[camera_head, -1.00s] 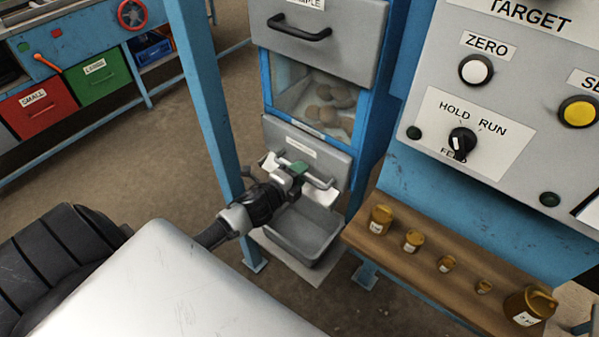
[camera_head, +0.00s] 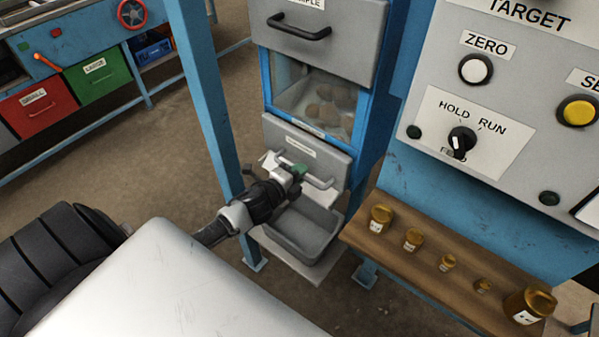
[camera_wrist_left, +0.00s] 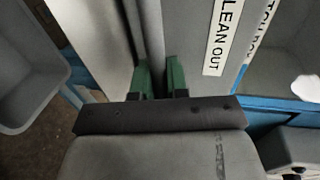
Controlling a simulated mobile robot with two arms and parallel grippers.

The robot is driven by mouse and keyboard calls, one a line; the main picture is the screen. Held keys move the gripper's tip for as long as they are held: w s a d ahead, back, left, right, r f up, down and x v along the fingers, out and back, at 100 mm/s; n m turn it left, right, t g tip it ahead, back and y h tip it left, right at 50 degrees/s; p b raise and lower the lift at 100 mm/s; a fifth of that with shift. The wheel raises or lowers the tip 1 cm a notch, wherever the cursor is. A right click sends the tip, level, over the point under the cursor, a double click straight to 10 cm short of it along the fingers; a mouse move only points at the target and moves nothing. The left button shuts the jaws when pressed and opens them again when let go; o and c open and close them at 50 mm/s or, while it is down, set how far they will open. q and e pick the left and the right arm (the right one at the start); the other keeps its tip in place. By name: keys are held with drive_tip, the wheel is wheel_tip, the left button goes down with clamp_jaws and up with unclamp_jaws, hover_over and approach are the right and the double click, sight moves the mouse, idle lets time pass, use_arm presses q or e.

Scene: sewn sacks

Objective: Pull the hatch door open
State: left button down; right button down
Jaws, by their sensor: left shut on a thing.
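The hatch door (camera_head: 310,150) is the lower grey panel of the blue-framed cabinet in the head view. In the left wrist view its face (camera_wrist_left: 195,35) carries a "CLEAN OUT" label. A grey bar handle (camera_head: 321,182) runs across its lower part. My left gripper (camera_head: 299,171) is shut on this handle, and its green fingertips also show in the left wrist view (camera_wrist_left: 159,78). The gripper hides part of the handle. The door looks closed or nearly so; I cannot tell of a small gap. My right gripper is not in view.
A grey bin (camera_head: 305,232) stands below the hatch. A blue post (camera_head: 205,100) rises left of the cabinet. A wooden shelf (camera_head: 400,262) with several brass weights is at the right, under a control panel (camera_head: 500,110). Open floor (camera_head: 110,165) lies left.

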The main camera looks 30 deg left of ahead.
use_arm(q)
drive_tip(key=s+a+m+g+h+b, duration=0.5)
drive_tip(key=s+a+m+h, duration=0.3)
drive_tip(key=s+a+h, duration=0.1)
drive_tip(key=shift+s+a+m+h, duration=0.3)
drive_tip(key=shift+a+m+h, duration=0.1)
drive_tip(key=shift+h, duration=0.3)
drive_tip(key=c, duration=1.1)
unclamp_jaws()
drive_tip(key=shift+c, duration=0.2)
drive_tip(key=v, duration=1)
drive_tip(key=shift+s+a, duration=0.2)
drive_tip(key=shift+a, duration=0.15)
